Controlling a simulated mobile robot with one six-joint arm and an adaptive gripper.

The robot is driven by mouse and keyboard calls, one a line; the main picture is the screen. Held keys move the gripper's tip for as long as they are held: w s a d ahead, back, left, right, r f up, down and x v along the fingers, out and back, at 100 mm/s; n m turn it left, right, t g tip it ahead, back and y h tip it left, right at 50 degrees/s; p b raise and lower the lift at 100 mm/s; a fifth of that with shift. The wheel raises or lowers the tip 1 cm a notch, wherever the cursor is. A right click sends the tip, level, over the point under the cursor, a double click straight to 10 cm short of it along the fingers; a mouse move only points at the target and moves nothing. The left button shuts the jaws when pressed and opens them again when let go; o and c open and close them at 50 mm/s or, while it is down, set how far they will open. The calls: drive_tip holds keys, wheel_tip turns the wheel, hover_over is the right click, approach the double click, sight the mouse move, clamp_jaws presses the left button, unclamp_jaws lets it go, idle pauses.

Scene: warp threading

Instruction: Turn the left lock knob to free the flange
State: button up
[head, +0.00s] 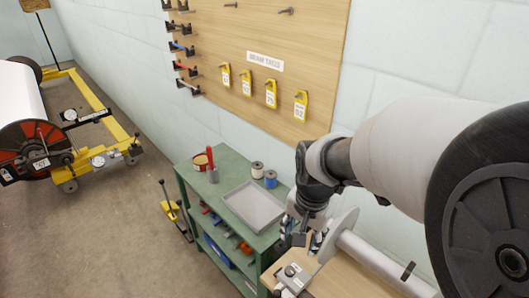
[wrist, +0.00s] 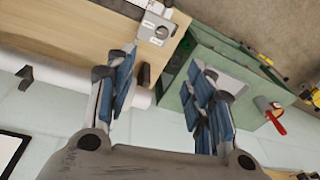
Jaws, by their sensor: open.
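My gripper (head: 302,232) hangs over the wooden bench at the lower right of the head view, in front of a pale round flange (head: 343,229) on a white roll (head: 372,260). In the wrist view my gripper (wrist: 165,88) is open, its blue-padded fingers wide apart with nothing between them. A small grey box with a round knob (head: 291,271) sits on the bench, left of the roll; it also shows at the top of the wrist view (wrist: 156,28), beyond the fingers. I cannot tell whether this knob is the left lock knob. My gripper hides part of the flange area.
A green cart (head: 186,170) with a grey tray (head: 254,205), spools and a red-handled brush stands left of the bench. A yellow beam trolley (head: 92,96) is at the far left. A tool board (head: 290,50) hangs on the wall.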

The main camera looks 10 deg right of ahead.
drive_tip(key=w+f+m+g+p, duration=0.1)
drive_tip(key=w+f+m+p, duration=0.1)
drive_tip(key=w+f+m, duration=0.15)
drive_tip(key=m+p, duration=0.1)
drive_tip(key=p, duration=0.1)
approach(290, 270)
drive_tip(key=shift+g, duration=0.3)
drive_tip(key=f+b, duration=0.1)
drive_tip(key=f, duration=0.1)
drive_tip(key=f+b, duration=0.1)
drive_tip(key=f, duration=0.2)
drive_tip(key=f+b, duration=0.1)
drive_tip(key=f, duration=0.2)
drive_tip(key=shift+w+f+b, duration=0.25)
drive_tip(key=shift+w+b, duration=0.05)
drive_tip(key=shift+b, duration=0.1)
drive_tip(key=c, duration=1.1)
